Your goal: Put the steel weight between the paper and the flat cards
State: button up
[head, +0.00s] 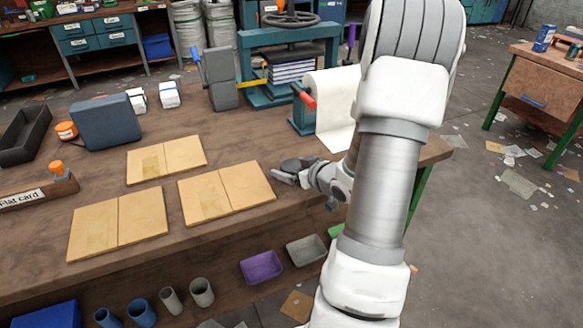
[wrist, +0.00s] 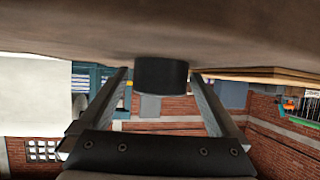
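The steel weight (wrist: 160,76) is a short dark cylinder in the upside-down wrist view. It stands on the table, between the tips of my gripper (wrist: 160,78). The fingers are apart, with a gap on each side of the weight. In the head view my gripper (head: 284,174) is low over the table, right of the flat cards; the weight is hard to tell from the dark gripper parts there. The white paper (head: 335,125) hangs from a roll behind my gripper and also shows in the wrist view (wrist: 30,90). Tan flat cards (head: 226,192) lie to the left.
More cards (head: 118,222) lie on the table (head: 250,150). A holder labelled "Flat card" (head: 35,196), a dark grey block (head: 106,122) and a teal press (head: 285,60) stand around. My arm covers the table's right part. Bins, one purple (head: 261,267), sit below the front edge.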

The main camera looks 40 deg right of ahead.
jog(key=shift+r, duration=0.1)
jog(key=shift+r, duration=0.2)
jog(key=p+v, duration=0.3)
jog(key=v, duration=0.9)
jog(key=shift+f, duration=0.2)
